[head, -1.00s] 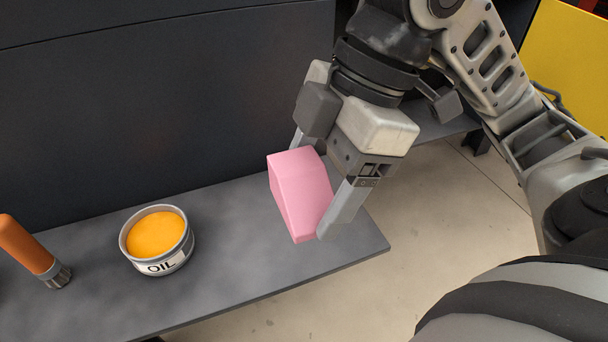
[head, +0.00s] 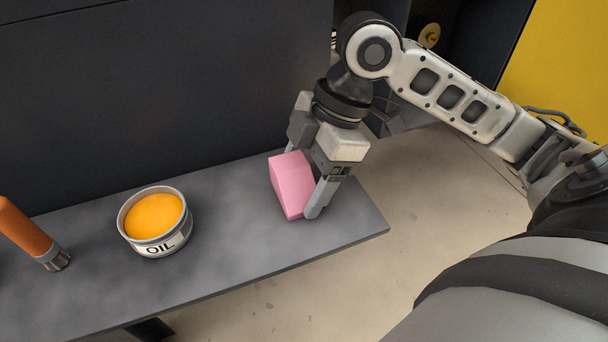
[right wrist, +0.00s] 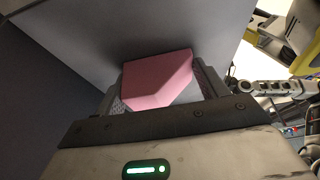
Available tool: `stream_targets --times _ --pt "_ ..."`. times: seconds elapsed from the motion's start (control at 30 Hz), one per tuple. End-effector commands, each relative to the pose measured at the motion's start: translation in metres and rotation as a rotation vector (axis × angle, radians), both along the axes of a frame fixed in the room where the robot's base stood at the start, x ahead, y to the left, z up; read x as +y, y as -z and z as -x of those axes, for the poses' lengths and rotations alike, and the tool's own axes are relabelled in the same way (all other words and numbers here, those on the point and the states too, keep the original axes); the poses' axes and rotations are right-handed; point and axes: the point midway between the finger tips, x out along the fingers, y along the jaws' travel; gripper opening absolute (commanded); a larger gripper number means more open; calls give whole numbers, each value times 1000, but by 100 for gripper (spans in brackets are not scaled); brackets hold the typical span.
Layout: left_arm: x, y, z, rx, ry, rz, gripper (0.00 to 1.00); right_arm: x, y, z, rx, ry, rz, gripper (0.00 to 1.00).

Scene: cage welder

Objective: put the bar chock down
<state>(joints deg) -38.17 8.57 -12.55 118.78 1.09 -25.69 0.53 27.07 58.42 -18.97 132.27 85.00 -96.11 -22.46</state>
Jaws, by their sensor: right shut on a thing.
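The bar chock is a pink block (head: 290,186) near the right end of the grey bench (head: 225,238). My right gripper (head: 299,184) points down and is shut on it, with one finger on each side. In the right wrist view the pink block (right wrist: 158,80) sits between the two fingers, with the grey surface close beyond it. The block's lower edge is at or just above the bench top; I cannot tell whether it touches. My left gripper is not in view.
An open oil can (head: 155,222) with orange contents stands on the bench left of the block. An orange-handled tool (head: 32,234) is at the far left. A dark wall (head: 150,90) rises behind the bench. The bench's right end is close to the block.

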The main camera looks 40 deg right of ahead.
Motion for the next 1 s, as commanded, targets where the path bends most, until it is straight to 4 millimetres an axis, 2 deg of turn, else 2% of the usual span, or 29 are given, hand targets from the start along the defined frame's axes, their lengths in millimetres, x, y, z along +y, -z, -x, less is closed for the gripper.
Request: stream_targets --times 0.27,0.3,0.37,0.63,0.73,0.87,1.0 --pt "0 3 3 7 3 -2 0 0 3 0 1 1 0 48" --pt "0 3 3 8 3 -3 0 0 3 0 0 1 0 80" --pt "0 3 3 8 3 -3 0 0 3 0 0 1 0 94" --pt "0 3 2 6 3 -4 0 0 2 0 0 1 0 94" --pt "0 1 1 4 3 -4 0 -1 -4 0 -2 1 -1 94" --pt "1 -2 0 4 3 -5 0 -9 -23 1 -4 3 2 94" --pt "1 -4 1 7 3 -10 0 -20 -52 3 -5 5 2 94"
